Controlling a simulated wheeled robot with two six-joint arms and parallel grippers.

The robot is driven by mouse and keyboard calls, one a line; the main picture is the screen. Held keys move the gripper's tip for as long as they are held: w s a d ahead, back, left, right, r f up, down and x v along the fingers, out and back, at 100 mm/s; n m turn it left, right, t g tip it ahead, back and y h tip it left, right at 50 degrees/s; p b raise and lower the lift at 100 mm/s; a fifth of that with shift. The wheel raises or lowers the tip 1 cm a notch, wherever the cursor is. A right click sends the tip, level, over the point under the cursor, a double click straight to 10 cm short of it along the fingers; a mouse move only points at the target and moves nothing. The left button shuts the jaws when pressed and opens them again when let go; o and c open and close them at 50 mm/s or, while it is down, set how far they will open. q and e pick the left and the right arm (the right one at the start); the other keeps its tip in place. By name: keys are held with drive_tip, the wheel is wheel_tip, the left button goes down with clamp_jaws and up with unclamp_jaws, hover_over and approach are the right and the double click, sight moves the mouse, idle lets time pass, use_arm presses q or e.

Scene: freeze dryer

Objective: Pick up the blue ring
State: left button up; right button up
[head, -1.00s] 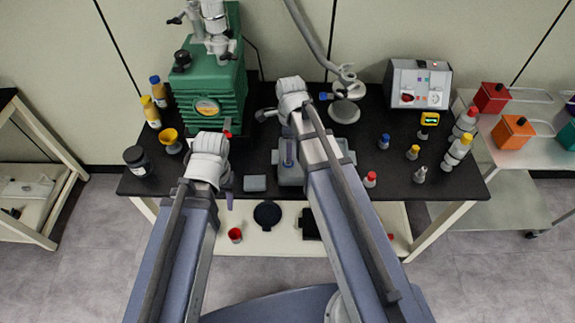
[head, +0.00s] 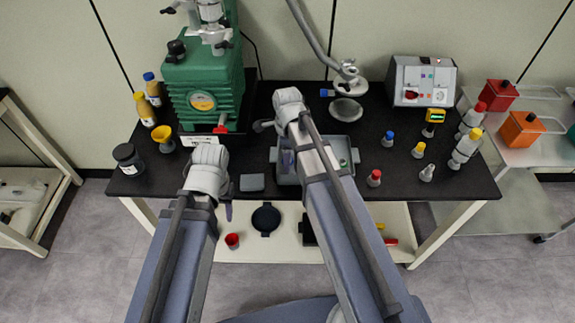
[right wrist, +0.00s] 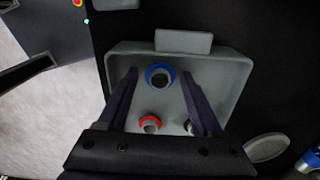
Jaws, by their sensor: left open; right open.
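The blue ring (right wrist: 150,79) lies in a grey tray (right wrist: 112,66), near its upper wall in the right wrist view. A red ring (right wrist: 141,121) is below it in the same tray. My right gripper (right wrist: 158,75) is open, with its two dark fingers reaching over the tray, one on each side of the blue ring. I see no contact with it. In the head view the tray (head: 283,178) is partly covered by my right arm, which hides the blue ring. My left gripper (head: 229,209) is mostly hidden by its arm, at the table's front edge, holding nothing visible.
A small grey block (head: 252,182) lies left of the tray. The green machine (head: 204,80) stands at the back left. A round metal plate (head: 346,109) lies behind the tray. Several small bottles stand to the right, including a red-capped one (head: 374,178).

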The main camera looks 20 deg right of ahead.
drive_tip(key=shift+r, duration=0.1)
drive_tip(key=shift+c, duration=0.2)
clamp_jaws()
idle(0.4)
wheel_tip(320, 180, up, 10)
drive_tip(key=p, duration=1)
